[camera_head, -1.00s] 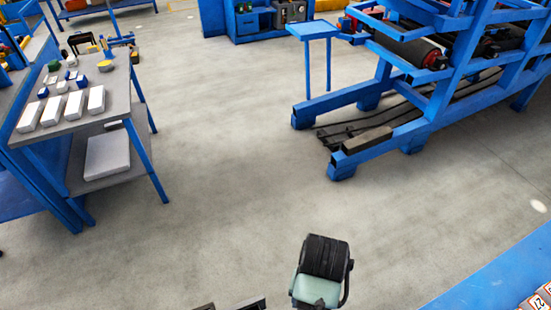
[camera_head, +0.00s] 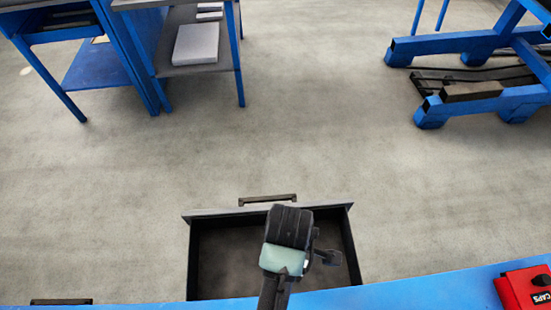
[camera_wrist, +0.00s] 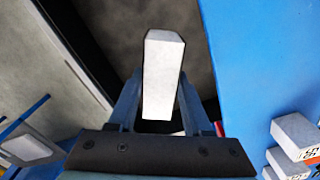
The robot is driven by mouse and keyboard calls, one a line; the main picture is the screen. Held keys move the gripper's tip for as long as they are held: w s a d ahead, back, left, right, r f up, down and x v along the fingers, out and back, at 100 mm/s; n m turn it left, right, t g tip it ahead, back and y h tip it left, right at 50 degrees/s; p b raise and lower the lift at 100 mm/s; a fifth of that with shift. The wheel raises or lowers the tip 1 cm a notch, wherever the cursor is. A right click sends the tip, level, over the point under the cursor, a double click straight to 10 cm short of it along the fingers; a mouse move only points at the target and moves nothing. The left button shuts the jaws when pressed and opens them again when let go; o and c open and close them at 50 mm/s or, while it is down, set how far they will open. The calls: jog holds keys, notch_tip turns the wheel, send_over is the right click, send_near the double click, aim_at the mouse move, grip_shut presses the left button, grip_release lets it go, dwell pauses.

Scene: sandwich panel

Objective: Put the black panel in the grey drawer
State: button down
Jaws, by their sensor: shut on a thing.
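The open drawer (camera_head: 190,260) juts from the blue bench at the bottom of the head view. It has a dark inside, black side walls and a dark handle, and looks empty where I can see it. My gripper (camera_wrist: 158,100) is shut on a panel (camera_wrist: 163,65) in the wrist view. The panel's face towards the camera is pale, with thin black edges. My gripper and panel are over the drawer opening, and the drawer's dark inside (camera_wrist: 110,30) lies behind them. In the head view my arm hides the panel and part of the drawer.
The blue bench top (camera_head: 430,290) runs along the near edge, with a red box (camera_head: 525,290) at right. White boxes (camera_wrist: 295,135) sit on it in the wrist view. A blue table (camera_head: 175,65) and blue frame (camera_head: 490,45) stand farther off. The floor between is clear.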

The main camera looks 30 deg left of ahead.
jog(key=f+n+b, duration=0.1)
jog(key=f+n, duration=0.1)
jog(key=f, duration=0.3)
jog(key=s+a+f+n+b, duration=0.1)
jog(key=f+b, duration=0.1)
jog(key=f, duration=0.2)
jog(key=s+f+n+b, duration=0.1)
jog(key=f+n, duration=0.1)
jog(key=f, duration=0.3)
jog(key=shift+s+a+f+n+b, duration=0.15)
jog(key=shift+f+n+b, duration=0.15)
jog(key=shift+f+b, duration=0.1)
jog(key=shift+c, duration=1.7)
grip_release()
